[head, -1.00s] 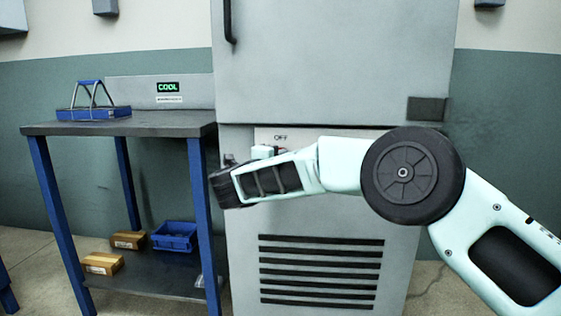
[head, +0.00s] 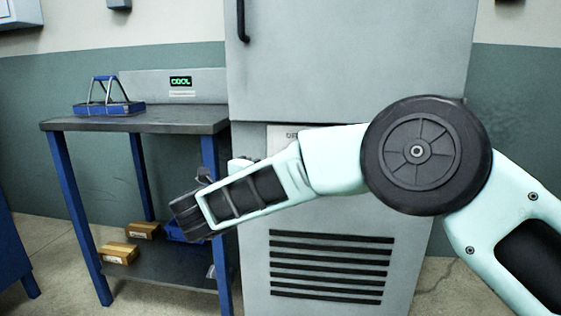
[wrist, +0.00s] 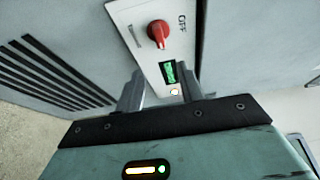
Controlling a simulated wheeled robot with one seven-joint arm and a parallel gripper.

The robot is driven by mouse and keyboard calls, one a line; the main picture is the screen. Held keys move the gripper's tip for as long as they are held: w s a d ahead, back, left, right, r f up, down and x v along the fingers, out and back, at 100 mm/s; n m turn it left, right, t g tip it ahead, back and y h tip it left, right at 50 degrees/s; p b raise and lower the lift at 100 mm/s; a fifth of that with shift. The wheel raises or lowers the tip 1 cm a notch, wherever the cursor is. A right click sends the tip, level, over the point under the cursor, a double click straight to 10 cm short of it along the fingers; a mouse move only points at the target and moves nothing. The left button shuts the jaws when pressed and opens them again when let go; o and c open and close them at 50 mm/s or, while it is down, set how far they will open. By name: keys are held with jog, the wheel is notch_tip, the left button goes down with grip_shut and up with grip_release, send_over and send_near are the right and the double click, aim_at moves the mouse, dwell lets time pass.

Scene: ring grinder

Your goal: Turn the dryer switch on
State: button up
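The dryer is a tall grey cabinet (head: 345,62) in the head view. Its white switch panel (head: 278,140) is mostly hidden behind my arm there. In the wrist view the panel (wrist: 127,14) carries a red rotary knob (wrist: 157,32) with an "OFF" label beside it. I cannot tell exactly where the knob points. A small green display (wrist: 169,72) and a pale round light sit below the knob. My gripper (wrist: 158,80) is open and empty, its two fingers apart in front of the panel. The knob lies beyond the fingertips and appears untouched.
A dark-topped table with blue legs (head: 140,122) stands close left of the dryer. It bears a blue rack (head: 108,107) and a "COOL" display (head: 180,81). Cardboard boxes (head: 119,252) and a partly hidden blue bin are on its lower shelf. Floor vents slot the dryer's lower front.

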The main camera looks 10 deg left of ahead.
jog(key=v, duration=0.5)
jog(key=shift+p, duration=0.3)
